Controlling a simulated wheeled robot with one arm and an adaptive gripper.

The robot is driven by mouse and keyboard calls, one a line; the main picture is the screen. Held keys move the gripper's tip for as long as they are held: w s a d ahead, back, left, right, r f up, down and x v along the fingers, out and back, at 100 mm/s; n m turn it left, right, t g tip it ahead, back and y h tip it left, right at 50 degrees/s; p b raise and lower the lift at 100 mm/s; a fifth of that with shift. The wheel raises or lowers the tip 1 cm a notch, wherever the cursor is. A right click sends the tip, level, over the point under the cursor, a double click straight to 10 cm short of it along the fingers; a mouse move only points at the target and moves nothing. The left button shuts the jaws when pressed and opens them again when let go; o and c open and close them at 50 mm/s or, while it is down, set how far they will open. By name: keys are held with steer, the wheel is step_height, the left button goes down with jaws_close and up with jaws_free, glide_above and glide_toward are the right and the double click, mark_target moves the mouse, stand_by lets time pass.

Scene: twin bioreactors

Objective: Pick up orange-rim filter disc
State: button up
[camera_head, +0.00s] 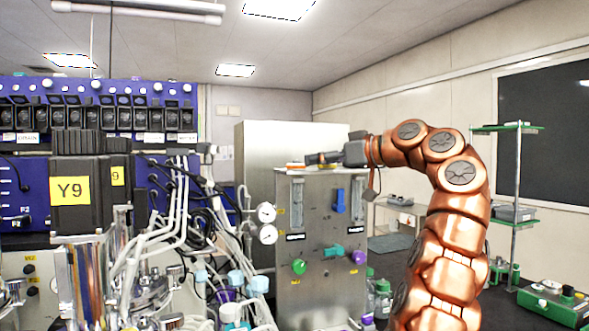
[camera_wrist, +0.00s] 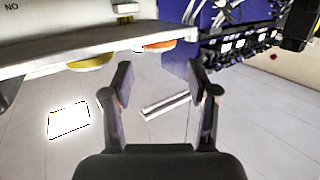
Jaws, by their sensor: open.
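The orange-rim filter disc (camera_wrist: 160,46) shows as a thin orange edge at the rim of the panel cabinet's top in the wrist view. It also shows as a small orange strip on the cabinet top in the head view (camera_head: 296,165). My gripper (camera_wrist: 161,72) is open and empty, its two fingers spread apart. The disc appears between and beyond the fingertips in the wrist view, not touched by them. In the head view my gripper (camera_head: 312,159) reaches left, low over the cabinet top, close to the disc. Most of the disc's face is hidden.
A yellow-rim disc (camera_wrist: 90,62) sits beside the orange one on the cabinet top. The grey panel cabinet (camera_head: 322,270) carries knobs and gauges. Bioreactor tubing (camera_head: 180,230) crowds its left. A tall steel cabinet (camera_head: 262,140) stands behind.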

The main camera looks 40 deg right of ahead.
steer(key=shift+p+x, duration=0.3)
steer(key=shift+x, duration=2.9)
steer(key=shift+d+r, duration=0.1)
steer(key=c, duration=0.5)
steer(key=shift+r, duration=0.1)
steer(key=shift+c, duration=0.2)
steer(key=shift+r+p, duration=1.75)
steer(key=shift+r, duration=0.1)
steer(key=s+a+b, duration=0.1)
steer(key=s+b, duration=0.4)
steer(key=s, duration=1.1)
steer(key=shift+a+r, duration=0.35)
steer(key=shift+r, duration=0.15)
